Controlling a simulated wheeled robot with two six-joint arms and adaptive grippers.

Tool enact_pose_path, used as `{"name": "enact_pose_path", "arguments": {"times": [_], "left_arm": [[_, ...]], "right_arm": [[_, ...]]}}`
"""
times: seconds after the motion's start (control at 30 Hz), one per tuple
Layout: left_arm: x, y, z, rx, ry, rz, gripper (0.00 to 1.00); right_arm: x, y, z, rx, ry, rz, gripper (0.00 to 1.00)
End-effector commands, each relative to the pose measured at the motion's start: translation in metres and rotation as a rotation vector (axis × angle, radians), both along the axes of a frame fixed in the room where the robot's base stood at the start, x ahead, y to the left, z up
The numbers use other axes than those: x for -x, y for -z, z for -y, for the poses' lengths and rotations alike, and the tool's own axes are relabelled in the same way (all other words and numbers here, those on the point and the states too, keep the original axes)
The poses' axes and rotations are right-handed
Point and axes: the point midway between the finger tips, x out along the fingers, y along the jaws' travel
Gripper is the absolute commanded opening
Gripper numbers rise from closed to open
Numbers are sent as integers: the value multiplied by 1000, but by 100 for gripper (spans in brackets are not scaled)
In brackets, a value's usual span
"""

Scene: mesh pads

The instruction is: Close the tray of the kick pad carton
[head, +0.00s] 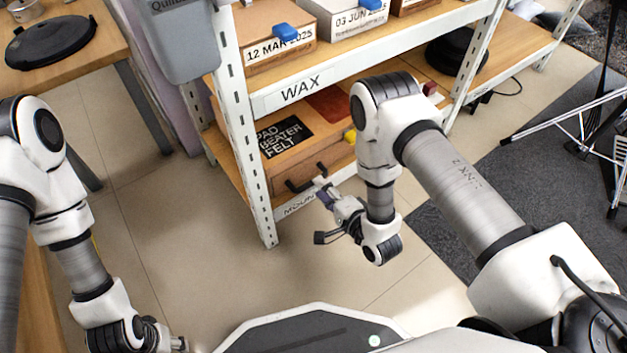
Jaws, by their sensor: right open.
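The brown carton (285,165), with a black label reading "PAD BEATER FELT" (283,136), sits on the lower shelf under the WAX board. Its front bears a dark handle (295,187). How far its tray stands out is hard to tell, as the shelf above and my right arm cover part of it. My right gripper (320,212) is open in front of the carton, close to the handle and lower right of it; whether they touch is unclear. My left gripper (178,345) is at the bottom edge, far from the carton; its fingers are barely visible.
A white shelf post (243,150) stands left of the carton. Dated boxes (270,55) with blue clips fill the upper shelf. A wooden table (90,50) with a black round pad (50,42) is at top left. The tiled floor (180,240) before the shelf is clear.

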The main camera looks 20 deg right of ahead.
Motion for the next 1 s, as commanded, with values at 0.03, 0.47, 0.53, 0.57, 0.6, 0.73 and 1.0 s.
{"name": "enact_pose_path", "arguments": {"times": [0.03, 0.47, 0.53, 0.57, 0.6, 0.73, 1.0], "left_arm": [[0, 0, 0, 0, 0, 0, 53], [0, 0, 0, 0, 0, 0, 53], [0, 0, 0, 0, 0, 0, 53], [0, 0, 0, 0, 0, 0, 53], [0, 0, 0, 0, 0, 0, 53], [0, 0, 0, 0, 0, 0, 53], [0, -17, 0, 0, 0, -1, 53]], "right_arm": [[13, -2, 5, 0, 3, -5, 41], [63, -15, 23, 0, 0, 1, 41], [63, -15, 23, 1, 0, 1, 41], [63, -15, 23, 1, 0, 1, 41], [63, -15, 23, 1, 0, 1, 41], [63, -15, 23, 1, 0, 1, 41], [52, -43, 23, 0, 1, 30, 41]]}}
